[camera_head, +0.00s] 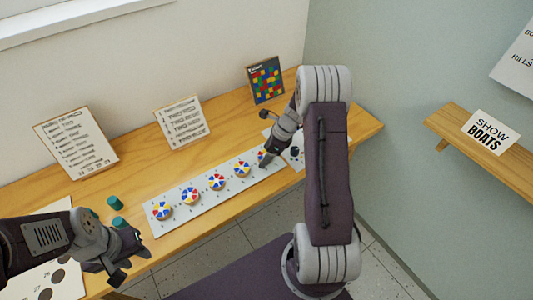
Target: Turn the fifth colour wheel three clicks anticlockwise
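A long white strip (202,208) lies on the wooden bench with several colour wheels in a row, each with red, yellow, blue and white sectors. Counting from the left, the fifth colour wheel (263,155) is at the right end and partly hidden by my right gripper. My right gripper (265,161) points down at that wheel, its dark tip at or just over it; contact and finger gap are unclear. My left gripper (130,262) is open and empty at the front left, away from the wheels.
Two green cylinders (115,202) stand near my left gripper. Two written cards (77,143) (181,122) and a coloured grid board (265,80) stand at the back of the bench (140,162). A dark knob (295,151) is right of the strip. A shelf (505,160) is on the right wall.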

